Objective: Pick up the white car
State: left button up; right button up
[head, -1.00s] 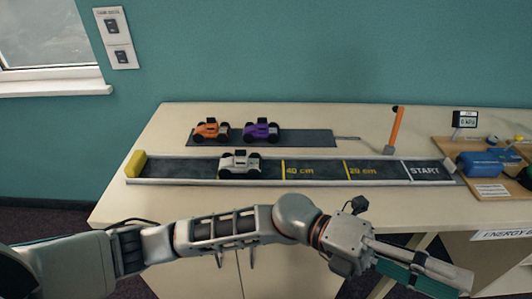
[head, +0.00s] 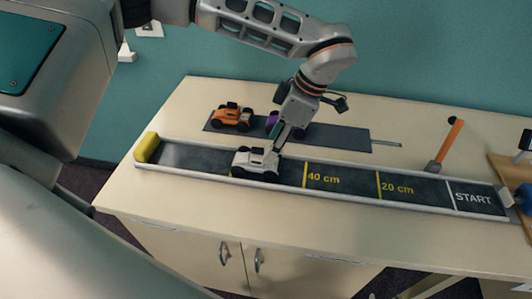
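The white car (head: 255,163) stands on the dark track (head: 340,183), left of the 40 cm line. My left gripper (head: 278,146) points down at the car's right rear top from above. Its fingertips overlap the car's edge in the picture; I cannot tell whether they touch it. The fingers are seen nearly edge-on, so their opening is unclear. My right gripper is not in view.
An orange car (head: 232,117) and a purple car (head: 271,122), partly hidden by my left gripper, stand on a dark mat (head: 340,138) behind the track. A yellow block (head: 147,147) closes the track's left end. The table front is clear.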

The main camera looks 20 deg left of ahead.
aim_at(261, 148)
pick_arm(q)
jog(key=shift+w+a+r, duration=0.3)
jog(key=shift+w+a, duration=0.1)
jog(key=shift+a, duration=0.2)
jog(key=shift+a+f, duration=0.2)
jog(key=shift+a, duration=0.05)
jog(key=shift+x, duration=0.85)
jog(key=x, duration=0.3)
jog(key=p+x, duration=0.1)
jog(key=x, duration=0.1)
jog(key=shift+w+a, duration=0.1)
jog(key=shift+a, duration=0.2)
jog(key=c, duration=1.2)
